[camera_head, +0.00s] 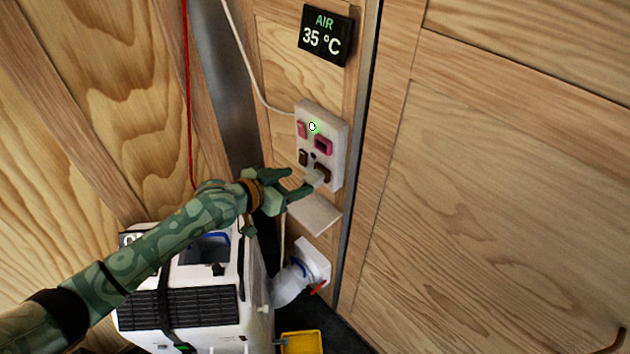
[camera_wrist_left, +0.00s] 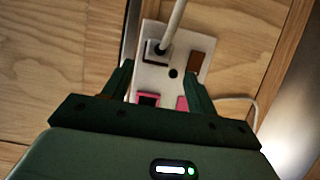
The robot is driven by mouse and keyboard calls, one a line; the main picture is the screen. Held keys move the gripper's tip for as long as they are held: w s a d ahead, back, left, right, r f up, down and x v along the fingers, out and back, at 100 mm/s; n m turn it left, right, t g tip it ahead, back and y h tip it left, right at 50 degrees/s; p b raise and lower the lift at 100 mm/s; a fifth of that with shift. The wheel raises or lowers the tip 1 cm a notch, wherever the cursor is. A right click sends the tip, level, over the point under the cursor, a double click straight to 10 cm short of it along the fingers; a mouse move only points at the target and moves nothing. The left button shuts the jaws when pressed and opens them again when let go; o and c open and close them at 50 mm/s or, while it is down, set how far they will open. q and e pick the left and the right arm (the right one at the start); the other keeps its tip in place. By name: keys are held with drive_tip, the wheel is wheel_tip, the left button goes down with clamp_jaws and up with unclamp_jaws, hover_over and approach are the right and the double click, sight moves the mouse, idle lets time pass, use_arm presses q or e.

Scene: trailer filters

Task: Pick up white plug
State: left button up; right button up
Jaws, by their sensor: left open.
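The white plug (camera_head: 314,178) sits in the lower right socket of the white wall panel (camera_head: 335,125). In the left wrist view the plug (camera_wrist_left: 155,54) shows with its pale cable running up from it. My left gripper (camera_head: 298,183) is open, with its fingertips close to the plug in the head view. In the left wrist view the open fingers of my left gripper (camera_wrist_left: 158,82) point at the panel (camera_wrist_left: 185,75), and the plug shows just beyond them. I cannot tell whether a finger touches it. My right gripper is not in view.
A white box-shaped unit (camera_head: 225,318) with a dark grille stands below my left arm. A small white shelf (camera_head: 314,213) juts out under the panel. A display reading 35 °C (camera_head: 325,35) hangs above. A yellow container (camera_head: 301,343) is at the bottom. Wooden walls surround this corner.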

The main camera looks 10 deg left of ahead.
sight(308, 181)
use_arm(q)
drive_tip(key=b+x, duration=0.1)
drive_tip(key=x, duration=0.5)
drive_tip(key=shift+s+d+f+b, duration=0.1)
drive_tip(key=shift+s+f+b, duration=0.15)
drive_tip(key=shift+b, duration=0.15)
drive_tip(key=shift+r, duration=0.1)
drive_tip(key=c, duration=1.2)
